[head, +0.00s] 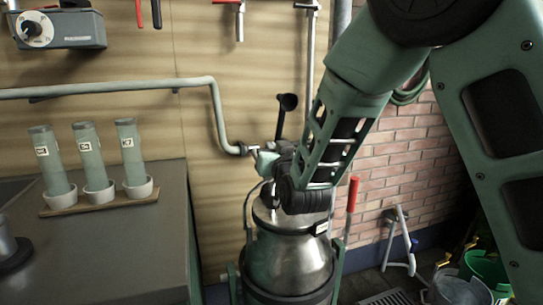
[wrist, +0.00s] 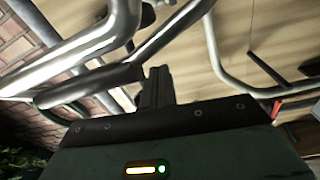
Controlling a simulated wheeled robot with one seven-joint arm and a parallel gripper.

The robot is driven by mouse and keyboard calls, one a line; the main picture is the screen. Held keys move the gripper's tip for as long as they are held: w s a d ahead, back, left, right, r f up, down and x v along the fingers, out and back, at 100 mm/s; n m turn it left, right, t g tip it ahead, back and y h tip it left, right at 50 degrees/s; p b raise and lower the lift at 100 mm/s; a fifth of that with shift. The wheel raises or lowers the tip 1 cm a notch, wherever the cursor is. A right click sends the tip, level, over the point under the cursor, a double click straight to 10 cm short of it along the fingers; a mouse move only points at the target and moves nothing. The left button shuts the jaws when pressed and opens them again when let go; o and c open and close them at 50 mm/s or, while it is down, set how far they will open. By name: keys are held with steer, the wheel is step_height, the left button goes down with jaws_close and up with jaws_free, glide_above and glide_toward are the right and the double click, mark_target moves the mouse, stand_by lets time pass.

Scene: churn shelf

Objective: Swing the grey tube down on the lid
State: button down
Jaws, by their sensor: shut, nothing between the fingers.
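A metal churn (head: 290,262) stands below my arm, and its lid (head: 268,215) is partly hidden by my wrist. A grey tube (head: 130,87) runs along the wall, bends down and ends at a joint near my gripper. A thinner curved tube (head: 247,205) shows beside the lid. I cannot tell which of these the task means. In the wrist view my gripper (wrist: 157,75) is shut and empty, its fingers close to shiny tubes (wrist: 95,42) and a dark sleeved bar (wrist: 90,85). I cannot tell whether it touches them. In the head view the fingers are mostly hidden.
A bench (head: 120,235) at the left holds a rack with labelled bottles (head: 93,165). A red-handled lever (head: 352,193) stands right of the churn. A black cup-ended rod (head: 286,103) rises above the wrist. Buckets (head: 462,291) stand on the floor at lower right.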

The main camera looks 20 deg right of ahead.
steer(key=shift+s+f+b, duration=0.15)
steer(key=shift+f+b, duration=0.35)
steer(key=shift+f, duration=0.05)
steer(key=s+f+b, duration=0.1)
steer(key=s+b, duration=1.2)
steer(key=s, duration=0.4)
steer(key=shift+s+a, duration=0.2)
steer(key=shift+a, duration=0.15)
steer(key=shift+a, duration=0.1)
